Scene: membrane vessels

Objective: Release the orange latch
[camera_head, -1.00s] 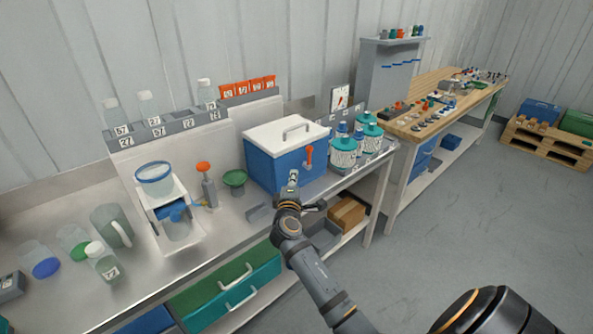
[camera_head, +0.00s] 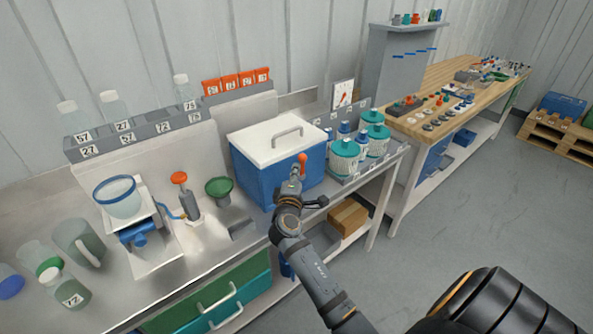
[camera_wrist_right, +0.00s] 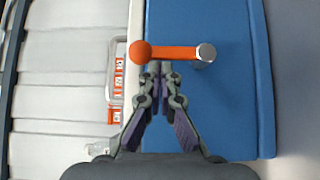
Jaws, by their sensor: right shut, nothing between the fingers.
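The orange latch (camera_head: 302,158) is on the front of a blue box (camera_head: 256,178) with a white lid (camera_head: 262,140). In the right wrist view the orange latch (camera_wrist_right: 172,53) is a bar with an orange ball at the lid end and a silver pivot (camera_wrist_right: 206,53) on the blue front. The bar stands upright along the box front. My right gripper (camera_head: 298,172) is in front of the box at the latch. In the wrist view its fingertips (camera_wrist_right: 160,68) are together, empty, right beside the bar; I cannot tell whether they touch it. My left gripper is not in view.
Teal-capped jars (camera_head: 345,157) stand in a rack right of the box. A green funnel (camera_head: 219,187) and an orange-topped pump bottle (camera_head: 180,180) stand to its left. A grey bottle rack (camera_head: 150,131) is behind. Open floor lies to the right.

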